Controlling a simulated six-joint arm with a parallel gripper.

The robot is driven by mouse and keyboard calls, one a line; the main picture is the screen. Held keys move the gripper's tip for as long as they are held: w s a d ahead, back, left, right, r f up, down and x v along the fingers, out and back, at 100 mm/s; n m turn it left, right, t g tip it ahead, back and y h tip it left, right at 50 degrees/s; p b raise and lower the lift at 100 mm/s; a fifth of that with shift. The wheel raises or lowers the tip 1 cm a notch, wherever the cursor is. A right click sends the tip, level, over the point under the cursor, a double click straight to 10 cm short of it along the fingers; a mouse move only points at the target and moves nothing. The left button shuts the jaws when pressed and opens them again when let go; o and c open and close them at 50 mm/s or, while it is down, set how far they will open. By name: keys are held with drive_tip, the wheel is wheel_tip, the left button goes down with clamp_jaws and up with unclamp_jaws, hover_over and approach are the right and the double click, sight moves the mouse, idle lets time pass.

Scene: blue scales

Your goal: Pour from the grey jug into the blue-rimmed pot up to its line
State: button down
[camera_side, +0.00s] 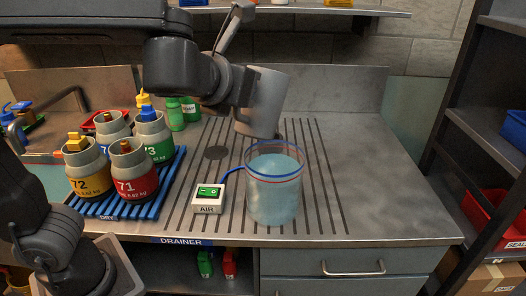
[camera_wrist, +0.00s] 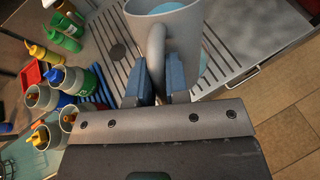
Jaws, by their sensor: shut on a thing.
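The grey jug (camera_side: 263,103) is held in the air above and slightly behind the pot, tilted a little in the side view. My gripper (camera_wrist: 158,75) is shut on the jug's handle (camera_wrist: 156,48), with one blue finger on each side. The clear blue-rimmed pot (camera_side: 273,198) stands upright on the drainer and holds pale blue liquid. A red line runs around it just below the rim; the liquid's surface looks close to that line, but I cannot tell exactly.
A white AIR box (camera_side: 208,198) with a green switch stands left of the pot, a blue tube running to the pot. Several numbered canisters (camera_side: 135,170) stand on a blue rack (camera_side: 120,207) further left. Green bottles (camera_side: 175,115) stand behind. The drainer right of the pot is clear.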

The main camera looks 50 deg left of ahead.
drive_tip(key=shift+r, duration=0.1)
idle(0.3)
drive_tip(key=shift+w+r+g, duration=0.2)
drive_tip(key=shift+r+g, duration=0.2)
drive_tip(key=shift+g, duration=0.2)
drive_tip(key=shift+w+r+g+h, duration=0.25)
drive_tip(key=shift+r+g+h, duration=0.1)
drive_tip(key=shift+g, duration=0.25)
idle(0.8)
drive_tip(key=shift+w+r+g, duration=0.15)
drive_tip(key=shift+w+g, duration=0.1)
drive_tip(key=shift+g, duration=0.15)
idle(0.4)
